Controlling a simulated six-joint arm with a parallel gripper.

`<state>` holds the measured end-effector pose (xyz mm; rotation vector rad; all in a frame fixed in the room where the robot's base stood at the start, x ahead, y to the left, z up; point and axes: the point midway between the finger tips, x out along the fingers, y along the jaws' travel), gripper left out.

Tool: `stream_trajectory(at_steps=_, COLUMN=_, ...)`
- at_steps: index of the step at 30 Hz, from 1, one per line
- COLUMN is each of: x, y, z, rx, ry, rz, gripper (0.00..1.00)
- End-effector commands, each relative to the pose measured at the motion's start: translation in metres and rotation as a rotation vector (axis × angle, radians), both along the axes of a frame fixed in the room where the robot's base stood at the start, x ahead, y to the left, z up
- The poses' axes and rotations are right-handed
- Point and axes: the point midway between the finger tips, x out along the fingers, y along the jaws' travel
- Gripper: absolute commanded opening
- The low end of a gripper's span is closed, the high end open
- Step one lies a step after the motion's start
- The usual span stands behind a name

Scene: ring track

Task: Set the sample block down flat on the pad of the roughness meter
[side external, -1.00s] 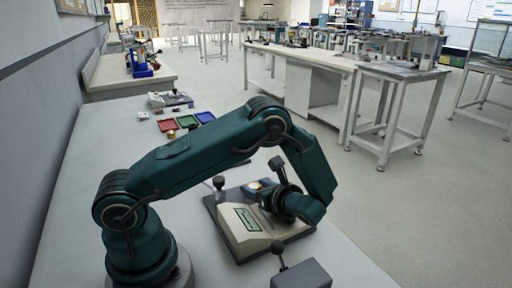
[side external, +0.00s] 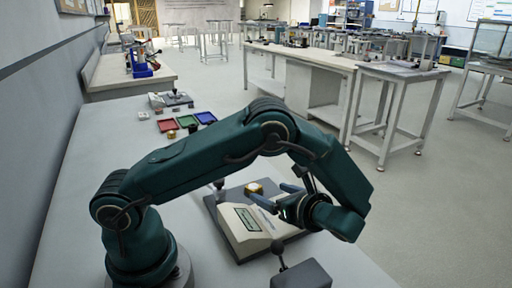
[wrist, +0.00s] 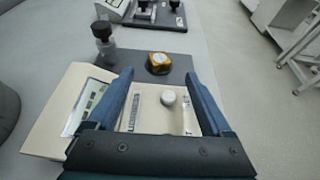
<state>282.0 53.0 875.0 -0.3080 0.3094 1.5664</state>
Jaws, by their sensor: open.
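The roughness meter (side external: 247,228) is a beige unit with a display on a dark base plate (side external: 212,203). A gold block (side external: 254,188) with a pale top sits on the dark plate, behind the beige housing; I take it for the sample block. In the wrist view the block (wrist: 159,63) is just beyond my fingertips and apart from them. My gripper (side external: 267,191) is open and empty, over the meter.
A dark knobbed post (wrist: 104,38) stands left of the block. A grey box with a lever (side external: 300,275) is at the near bench edge. Red, green and blue trays (side external: 187,121) and another device (side external: 171,100) lie farther back. The bench between is mostly clear.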

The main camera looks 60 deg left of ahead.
Motion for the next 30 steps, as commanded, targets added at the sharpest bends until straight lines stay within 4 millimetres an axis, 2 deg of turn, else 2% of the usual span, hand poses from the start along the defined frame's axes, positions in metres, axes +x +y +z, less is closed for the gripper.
stream_trajectory(at_steps=1, x=0.001, y=-0.010, z=0.003, rx=-0.002, ry=-0.003, rz=-0.004, gripper=0.84)
stream_trajectory(at_steps=6, x=0.001, y=-0.028, z=0.011, rx=0.000, ry=-0.002, rz=-0.001, gripper=0.84)
stream_trajectory(at_steps=11, x=-0.002, y=-0.033, z=0.018, rx=-0.029, ry=-0.022, rz=0.020, gripper=0.84)
stream_trajectory(at_steps=14, x=-0.008, y=-0.032, z=0.028, rx=-0.102, ry=-0.078, rz=0.073, gripper=0.84)
stream_trajectory(at_steps=23, x=-0.049, y=-0.034, z=0.064, rx=-0.458, ry=-0.390, rz=0.356, gripper=0.84)
stream_trajectory(at_steps=30, x=-0.083, y=-0.049, z=0.085, rx=-0.733, ry=-0.677, rz=0.612, gripper=0.84)
